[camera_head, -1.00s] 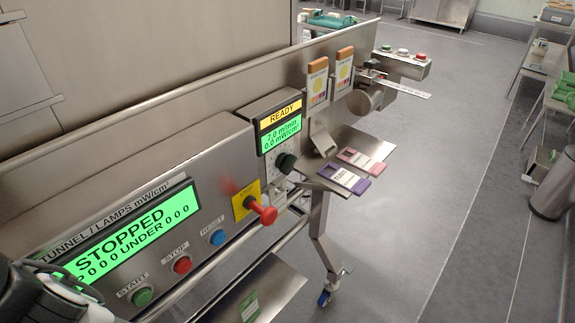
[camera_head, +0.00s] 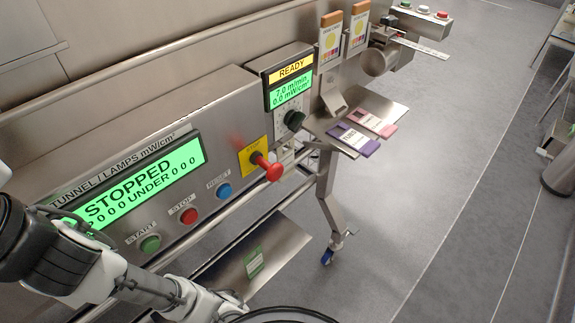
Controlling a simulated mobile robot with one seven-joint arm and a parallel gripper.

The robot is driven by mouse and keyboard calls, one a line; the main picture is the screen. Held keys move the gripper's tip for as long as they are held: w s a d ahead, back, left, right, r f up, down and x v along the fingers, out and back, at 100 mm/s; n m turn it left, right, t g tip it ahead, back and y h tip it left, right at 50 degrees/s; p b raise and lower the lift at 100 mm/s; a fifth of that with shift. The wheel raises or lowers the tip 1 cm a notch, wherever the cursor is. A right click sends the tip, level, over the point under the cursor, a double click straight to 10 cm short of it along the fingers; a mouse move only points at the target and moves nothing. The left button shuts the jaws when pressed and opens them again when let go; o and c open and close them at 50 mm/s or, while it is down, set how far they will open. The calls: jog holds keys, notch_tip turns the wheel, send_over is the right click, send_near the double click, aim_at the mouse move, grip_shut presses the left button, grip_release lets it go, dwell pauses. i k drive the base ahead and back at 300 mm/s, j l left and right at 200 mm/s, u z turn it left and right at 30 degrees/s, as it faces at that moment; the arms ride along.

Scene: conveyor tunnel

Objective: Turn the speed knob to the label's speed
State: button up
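The black speed knob (camera_head: 294,121) sits on a small panel below a green display (camera_head: 290,92) that reads about 7.0 m/min and 0.0 mW/cm², under a yellow READY strip (camera_head: 291,70). The exact first digit is hard to read. My arm shows at the lower left, well away from the knob. My gripper is out of view.
A red mushroom button (camera_head: 267,167) on a yellow plate juts out left of the knob. The large display (camera_head: 145,183) reads STOPPED, above green START (camera_head: 150,244), red STOP (camera_head: 187,215) and blue RESET (camera_head: 223,190) buttons.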

aim_at(293, 120)
jog(key=l+u, duration=0.25)
jog(key=l, duration=0.3)
jog(key=k+l+u, duration=0.1)
jog(key=l+u, duration=0.15)
jog(key=l, duration=0.25)
jog(key=l+u, duration=0.35)
jog(key=l, duration=0.55)
